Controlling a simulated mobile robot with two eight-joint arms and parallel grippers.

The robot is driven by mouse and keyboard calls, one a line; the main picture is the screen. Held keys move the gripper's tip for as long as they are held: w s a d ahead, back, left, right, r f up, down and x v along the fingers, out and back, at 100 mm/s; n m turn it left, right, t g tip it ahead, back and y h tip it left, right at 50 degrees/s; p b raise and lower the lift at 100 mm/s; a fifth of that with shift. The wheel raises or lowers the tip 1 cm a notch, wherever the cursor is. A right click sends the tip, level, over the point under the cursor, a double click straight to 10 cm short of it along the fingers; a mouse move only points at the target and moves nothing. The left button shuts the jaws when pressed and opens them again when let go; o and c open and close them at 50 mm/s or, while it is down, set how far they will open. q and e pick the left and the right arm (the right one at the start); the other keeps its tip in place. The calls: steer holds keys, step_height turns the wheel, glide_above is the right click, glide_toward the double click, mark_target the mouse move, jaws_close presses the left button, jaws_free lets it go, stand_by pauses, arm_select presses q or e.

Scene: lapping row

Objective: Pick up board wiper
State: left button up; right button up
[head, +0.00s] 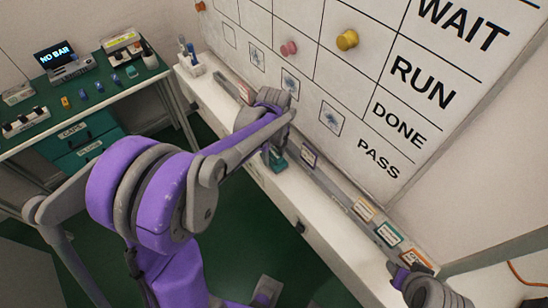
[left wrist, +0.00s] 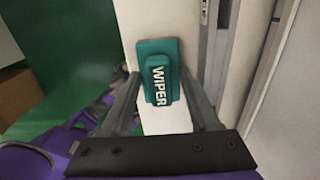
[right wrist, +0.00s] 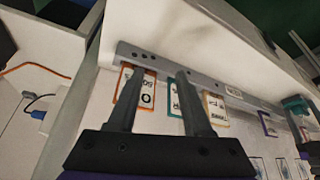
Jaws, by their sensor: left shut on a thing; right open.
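The board wiper is a teal block with white WIPER lettering (left wrist: 159,84). In the left wrist view it lies between the two fingers of my left gripper (left wrist: 160,90), which is shut on its sides. In the head view a teal part of the wiper (head: 278,163) shows below my left gripper (head: 268,153), over the white ledge; the arm hides the rest. I cannot tell whether the wiper touches the ledge. My right gripper (right wrist: 158,74) is open and empty above the tray with coloured cards.
The whiteboard (head: 365,65) rises behind the ledge (head: 325,240). A grey rail with several cards (head: 388,234) runs along it. A white holder with pens (head: 190,68) stands at its far end. A green bench (head: 75,100) with devices stands at the left.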

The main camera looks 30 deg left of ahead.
mark_target(274, 154)
arm_select(q)
step_height(274, 154, up, 10)
steer(key=shift+p, duration=0.4)
steer(key=o, duration=0.7)
steer(key=c, duration=0.5)
steer(key=shift+s, duration=0.1)
